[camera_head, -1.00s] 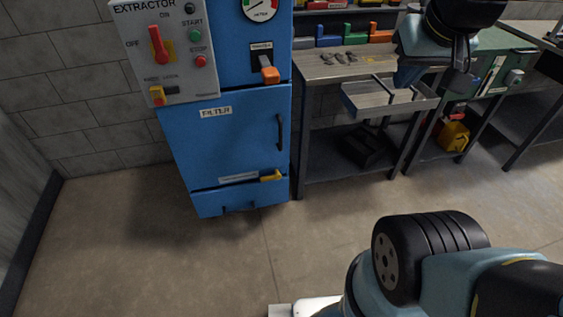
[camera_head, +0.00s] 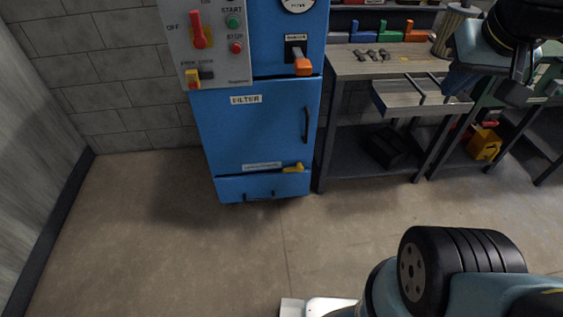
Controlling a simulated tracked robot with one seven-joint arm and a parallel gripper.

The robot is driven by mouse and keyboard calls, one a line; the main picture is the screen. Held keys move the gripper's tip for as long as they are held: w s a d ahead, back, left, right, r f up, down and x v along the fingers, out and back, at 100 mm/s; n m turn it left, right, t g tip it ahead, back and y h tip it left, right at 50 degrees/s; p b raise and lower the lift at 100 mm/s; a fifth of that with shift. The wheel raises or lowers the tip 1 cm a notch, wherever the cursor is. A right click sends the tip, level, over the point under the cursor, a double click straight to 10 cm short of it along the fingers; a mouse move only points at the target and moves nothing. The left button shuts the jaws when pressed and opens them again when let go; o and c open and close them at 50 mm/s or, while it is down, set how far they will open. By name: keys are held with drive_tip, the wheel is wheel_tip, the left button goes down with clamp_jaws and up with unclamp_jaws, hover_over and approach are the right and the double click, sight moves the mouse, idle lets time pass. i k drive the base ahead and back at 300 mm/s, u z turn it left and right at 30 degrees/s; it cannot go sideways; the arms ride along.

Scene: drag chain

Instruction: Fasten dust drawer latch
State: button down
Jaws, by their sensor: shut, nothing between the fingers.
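The dust drawer (camera_head: 235,188) is the low blue front at the foot of the blue extractor cabinet (camera_head: 222,128). It has a dark handle, and a dark gap line runs along its top edge. A yellow latch lever (camera_head: 292,168) sits at the right end of that seam, beside a pale label. The lever lies roughly level; whether it is engaged is too small to tell. Parts of my arm show at the lower right and upper right, clear of the latch in the picture. I cannot make out my gripper's fingers in this view.
An orange-handled lever (camera_head: 303,66) and a control panel (camera_head: 215,60) are higher on the cabinet. A workbench (camera_head: 350,62) with a protruding tray (camera_head: 410,108) stands to the right. The concrete floor (camera_head: 200,240) before the cabinet is open.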

sight(300, 168)
drive_tip(key=k, duration=1.5)
drive_tip(key=u, duration=0.45)
drive_tip(key=i, duration=1.5)
drive_tip(key=z, duration=0.05)
